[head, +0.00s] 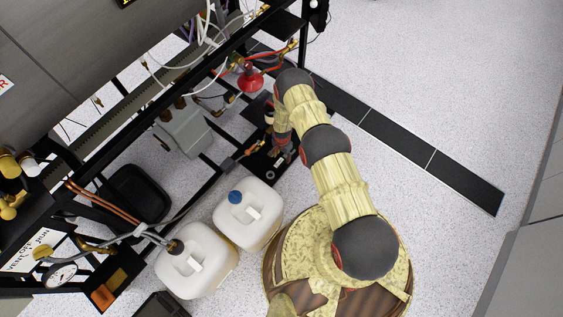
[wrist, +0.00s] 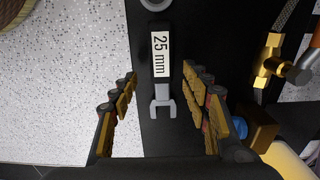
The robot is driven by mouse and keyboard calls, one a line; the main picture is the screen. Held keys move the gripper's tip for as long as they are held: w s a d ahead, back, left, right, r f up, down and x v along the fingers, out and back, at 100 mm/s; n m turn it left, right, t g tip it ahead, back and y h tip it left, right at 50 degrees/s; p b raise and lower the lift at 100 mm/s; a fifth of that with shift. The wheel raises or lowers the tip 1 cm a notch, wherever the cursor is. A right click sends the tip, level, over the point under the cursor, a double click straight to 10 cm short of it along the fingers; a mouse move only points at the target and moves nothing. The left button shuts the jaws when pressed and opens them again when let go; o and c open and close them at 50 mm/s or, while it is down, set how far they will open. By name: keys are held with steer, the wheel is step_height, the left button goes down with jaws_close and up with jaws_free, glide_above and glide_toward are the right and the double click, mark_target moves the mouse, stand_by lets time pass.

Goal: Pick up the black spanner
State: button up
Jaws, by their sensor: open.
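The black spanner (wrist: 162,100) lies on a black surface (wrist: 215,40) in the wrist view. It has a grey open jaw at the lower end, a white "25 mm" label on its dark handle, and grey metal at the top edge of the picture. My gripper (wrist: 160,76) is open, with one finger on each side of the spanner and visible gaps to it. In the head view my gripper (head: 284,152) points down over a small black plate (head: 254,162) beside the rig; most of the spanner is hidden or too small there.
A brass fitting with a hose (wrist: 268,62) is right of the spanner. Two white jugs (head: 248,214) (head: 196,262) stand below the plate in the head view. A red cone-shaped part (head: 250,78) and the black frame are close to my arm.

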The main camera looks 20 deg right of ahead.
mark_target(281, 159)
step_height(281, 159, down, 4)
steer(key=shift+w+a+r+b, duration=0.1)
steer(key=shift+a+b, duration=0.05)
steer(key=shift+b, duration=0.65)
steer(key=shift+c, duration=0.8)
jaws_close()
